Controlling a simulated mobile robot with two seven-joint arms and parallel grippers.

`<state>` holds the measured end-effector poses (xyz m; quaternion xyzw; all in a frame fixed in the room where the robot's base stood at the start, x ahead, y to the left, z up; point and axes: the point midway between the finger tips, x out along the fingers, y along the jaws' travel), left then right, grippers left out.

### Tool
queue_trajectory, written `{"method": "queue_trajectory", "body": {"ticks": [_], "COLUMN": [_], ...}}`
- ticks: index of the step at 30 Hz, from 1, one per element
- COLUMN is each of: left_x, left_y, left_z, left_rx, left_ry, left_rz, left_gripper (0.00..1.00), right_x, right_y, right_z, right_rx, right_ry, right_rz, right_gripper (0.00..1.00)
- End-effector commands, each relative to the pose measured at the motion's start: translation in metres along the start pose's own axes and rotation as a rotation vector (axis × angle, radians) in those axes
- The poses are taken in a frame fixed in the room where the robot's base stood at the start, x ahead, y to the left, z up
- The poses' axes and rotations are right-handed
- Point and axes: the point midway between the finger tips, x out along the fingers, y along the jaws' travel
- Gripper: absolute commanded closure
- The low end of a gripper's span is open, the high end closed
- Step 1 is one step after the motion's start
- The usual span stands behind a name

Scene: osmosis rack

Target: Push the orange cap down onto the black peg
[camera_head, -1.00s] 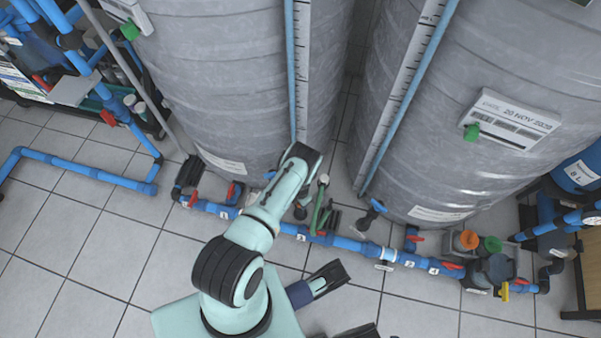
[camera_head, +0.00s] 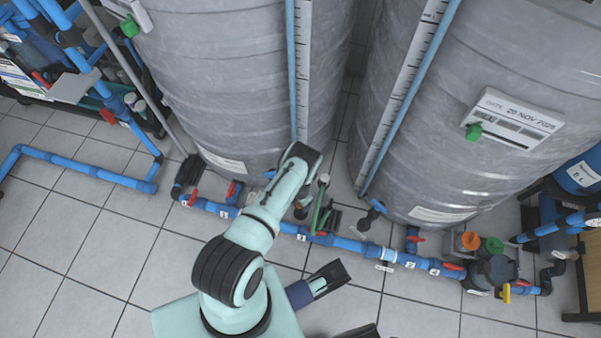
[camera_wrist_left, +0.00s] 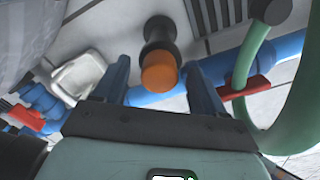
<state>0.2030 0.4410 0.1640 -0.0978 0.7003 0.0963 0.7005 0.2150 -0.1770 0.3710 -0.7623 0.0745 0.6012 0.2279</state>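The orange cap (camera_wrist_left: 158,72) is in the left wrist view, at the near end of the black peg (camera_wrist_left: 160,33). I cannot tell how far down it sits on the peg. My left gripper (camera_wrist_left: 159,62) is open, with one finger on each side of the cap and visible gaps to it. In the head view, my left arm reaches from the bottom toward the blue pipe between the tanks. Its forearm covers most of the hand area. A dark gripper-like part of mine shows at the bottom, but its fingers are not clear enough to tell a state.
A blue pipe (camera_head: 345,243) with red valve handles runs along the floor. A green hose (camera_wrist_left: 251,65) and a red handle (camera_wrist_left: 246,88) lie close to the right finger. Two large grey tanks (camera_head: 225,90) stand behind. Tiled floor (camera_head: 80,265) is free in front.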

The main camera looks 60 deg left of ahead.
Motion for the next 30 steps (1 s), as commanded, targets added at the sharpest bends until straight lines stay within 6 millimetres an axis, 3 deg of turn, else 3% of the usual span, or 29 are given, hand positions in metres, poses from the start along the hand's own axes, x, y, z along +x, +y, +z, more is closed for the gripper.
{"method": "queue_trajectory", "body": {"ticks": [11, 18, 27, 30], "left_x": [-0.003, -0.012, -0.075, -0.079], "left_y": [0.000, -0.002, -0.002, -0.019], "left_z": [0.000, 0.000, 0.003, 0.015], "left_rx": [0.000, 0.004, 0.005, 0.087], "left_ry": [0.000, -0.001, -0.003, -0.002], "left_rz": [0.000, -0.001, -0.001, -0.001], "left_gripper": [0.29, 0.29, 0.29, 0.29], "right_x": [-0.003, -0.033, -0.069, -0.063], "right_y": [-0.001, -0.008, -0.018, -0.017], "right_z": [0.000, -0.005, -0.012, -0.010], "right_rx": [0.000, -0.002, -0.004, -0.003], "right_ry": [0.001, 0.009, 0.020, 0.018], "right_rz": [0.000, -0.004, -0.010, -0.009], "right_gripper": [0.25, 0.25, 0.25, 0.25]}}
